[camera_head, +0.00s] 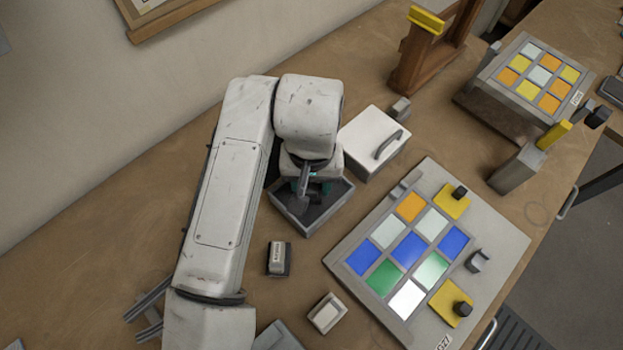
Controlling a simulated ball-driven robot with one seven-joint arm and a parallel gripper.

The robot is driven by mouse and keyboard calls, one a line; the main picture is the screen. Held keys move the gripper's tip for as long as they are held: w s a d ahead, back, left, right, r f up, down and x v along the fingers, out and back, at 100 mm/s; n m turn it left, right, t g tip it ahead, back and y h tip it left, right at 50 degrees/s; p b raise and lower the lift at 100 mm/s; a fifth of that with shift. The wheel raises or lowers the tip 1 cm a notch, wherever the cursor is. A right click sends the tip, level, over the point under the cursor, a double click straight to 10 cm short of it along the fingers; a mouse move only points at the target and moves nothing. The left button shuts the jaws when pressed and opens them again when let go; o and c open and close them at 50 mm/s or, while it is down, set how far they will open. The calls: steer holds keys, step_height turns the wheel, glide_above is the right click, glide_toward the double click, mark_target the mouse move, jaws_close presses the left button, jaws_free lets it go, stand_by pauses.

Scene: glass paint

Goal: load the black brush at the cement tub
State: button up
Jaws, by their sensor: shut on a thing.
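The cement tub (330,210) is a grey, open, square tray with a dark inside, standing on the bench just below my wrist. My gripper (304,182) points down into or just over the tub, and my arm hides much of it. It is shut on a slim dark thing, which I take to be the black brush (301,199); its lower end shows against the tub's inside. I cannot tell whether its tip touches the cement.
A white box with a grey handle (368,146) stands right behind the tub. A panel of coloured glass tiles (505,240) lies to the right. Two small blocks (279,258) (327,314) sit in front. A wooden stand (425,60) and a second tile panel (483,82) are farther back.

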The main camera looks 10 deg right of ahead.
steer(key=shift+r+p, duration=3)
steer(key=shift+r, duration=0.5)
